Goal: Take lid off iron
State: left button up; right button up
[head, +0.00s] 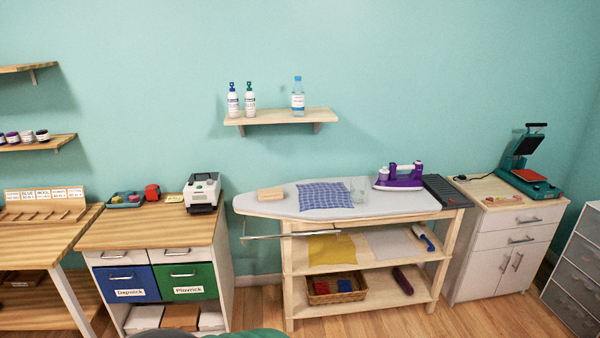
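A purple and white iron (399,177) stands near the right end of the grey ironing board (270,208). It sits beside a dark ribbed rest (446,191). At this size I cannot make out the iron's lid or whether it is shut. Neither of my grippers shows in the head view.
On the board lie a wooden block (270,194), a blue checked cloth (326,195) and a clear cup (358,190). A wall shelf (282,117) above holds bottles. A cabinet (505,240) with a green heat press (527,178) stands right. Floor shows in front.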

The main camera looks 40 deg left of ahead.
aim_at(391, 181)
jog(key=u, duration=0.85)
jog(key=i, duration=0.1)
